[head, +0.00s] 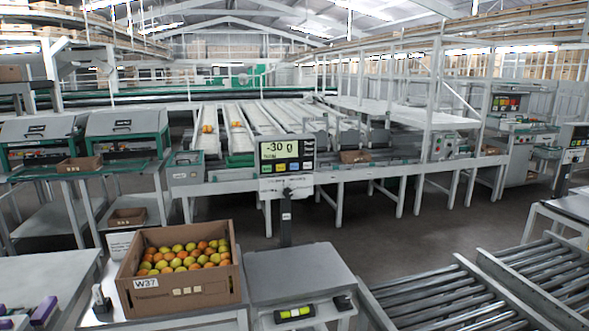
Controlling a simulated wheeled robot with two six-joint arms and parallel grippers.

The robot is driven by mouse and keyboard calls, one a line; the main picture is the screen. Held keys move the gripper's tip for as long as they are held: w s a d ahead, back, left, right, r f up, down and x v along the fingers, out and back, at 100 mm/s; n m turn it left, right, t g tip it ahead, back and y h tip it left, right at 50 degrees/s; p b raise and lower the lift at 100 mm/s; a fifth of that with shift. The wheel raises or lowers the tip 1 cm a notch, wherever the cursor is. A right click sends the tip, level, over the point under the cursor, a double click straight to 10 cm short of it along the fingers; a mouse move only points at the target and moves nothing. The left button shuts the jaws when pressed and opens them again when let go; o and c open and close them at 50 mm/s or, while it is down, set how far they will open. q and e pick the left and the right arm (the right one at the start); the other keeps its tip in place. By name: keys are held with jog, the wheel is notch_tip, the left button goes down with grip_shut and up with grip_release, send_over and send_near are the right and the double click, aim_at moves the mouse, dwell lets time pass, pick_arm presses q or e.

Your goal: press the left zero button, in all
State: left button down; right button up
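A weighing terminal (286,158) stands on a dark post near the middle of the head view. Its screen reads "-30 g", and a row of small coloured buttons (280,167), yellow and blue among them, sits below the reading. The button labels are too small to read, so I cannot tell which one is zero. The grey weighing platform (300,268) in front of the post is bare. A second terminal (575,145) is partly cut off at the right edge. Neither of my grippers is in view.
A cardboard box (180,288) marked W37, full of orange and yellow-green tomatoes, stands left of the platform. Roller conveyors (450,300) run at the front right. Purple items (42,310) lie on the left table. Sorting lanes (255,125) stand behind the terminal.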

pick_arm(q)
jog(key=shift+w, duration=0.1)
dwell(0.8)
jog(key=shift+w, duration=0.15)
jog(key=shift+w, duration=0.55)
